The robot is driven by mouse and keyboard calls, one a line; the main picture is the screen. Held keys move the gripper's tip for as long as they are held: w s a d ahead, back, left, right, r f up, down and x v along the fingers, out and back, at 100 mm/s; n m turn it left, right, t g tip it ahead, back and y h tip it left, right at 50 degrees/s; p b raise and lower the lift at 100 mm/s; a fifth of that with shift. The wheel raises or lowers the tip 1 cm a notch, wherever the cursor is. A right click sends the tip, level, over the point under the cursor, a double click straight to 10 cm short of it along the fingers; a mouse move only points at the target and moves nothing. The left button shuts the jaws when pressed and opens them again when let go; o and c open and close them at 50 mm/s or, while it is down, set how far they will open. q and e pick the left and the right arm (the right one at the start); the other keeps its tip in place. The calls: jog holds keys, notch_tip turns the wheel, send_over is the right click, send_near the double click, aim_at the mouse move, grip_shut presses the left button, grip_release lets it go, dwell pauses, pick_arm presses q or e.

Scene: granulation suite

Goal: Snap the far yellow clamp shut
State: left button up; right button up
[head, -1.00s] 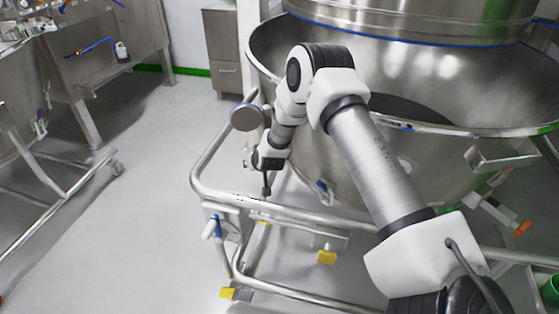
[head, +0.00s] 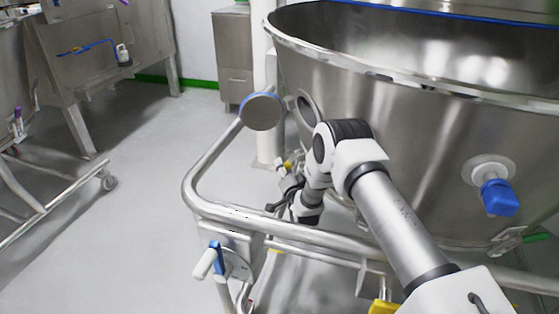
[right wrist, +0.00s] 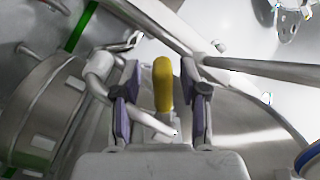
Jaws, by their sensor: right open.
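The far yellow clamp shows in the right wrist view as an upright yellow handle (right wrist: 163,85) on a pale metal base. In the head view only a small yellow patch of it (head: 288,165) shows beside the large steel vessel, beyond my right gripper (head: 285,197). In the right wrist view my right gripper (right wrist: 160,92) is open, with one finger on each side of the yellow handle. I see gaps between the handle and both fingers. Whether the clamp is fully closed cannot be told. My left gripper is not in view.
The steel vessel (head: 390,115) fills the right side, with a blue-capped port (head: 498,197) on its wall. A tubular steel rail (head: 215,160) runs below and left of my right arm. Open grey floor (head: 130,220) lies to the left.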

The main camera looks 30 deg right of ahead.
jog(key=shift+w, duration=0.2)
jog(key=shift+s+r, duration=0.1)
jog(key=shift+r, duration=0.05)
grip_shut()
